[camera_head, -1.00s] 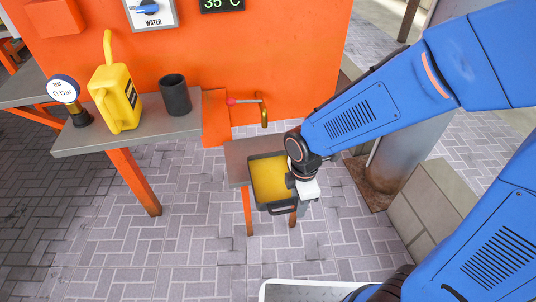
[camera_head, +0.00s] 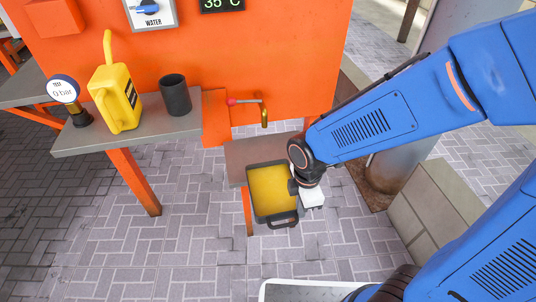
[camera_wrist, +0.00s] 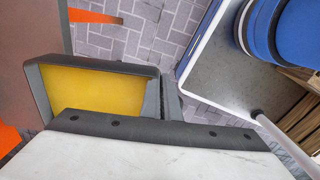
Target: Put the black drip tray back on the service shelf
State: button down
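The black drip tray (camera_head: 250,203) holds yellow liquid and has a loop handle on its near side. It overlaps the front of a low grey shelf (camera_head: 258,148) below the tap; whether it touches that shelf is unclear. My gripper (camera_head: 304,206) is at the tray's right near corner and appears shut on its edge. The fingertips are hidden there. In the wrist view, the tray (camera_wrist: 110,66) shows against the dark finger (camera_wrist: 165,128), close to level. A higher grey shelf (camera_head: 145,133) stands at left; which one is the service shelf is unclear.
The higher shelf holds a gauge (camera_head: 80,116), a yellow jug (camera_head: 112,98) and a dark cup (camera_head: 175,95). A brass tap (camera_head: 265,115) sticks out above the low shelf. A grey column (camera_head: 400,165) and block wall (camera_head: 437,205) stand at right. Paving lies in front.

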jog(key=shift+r, duration=1.75)
jog(key=shift+s, duration=0.1)
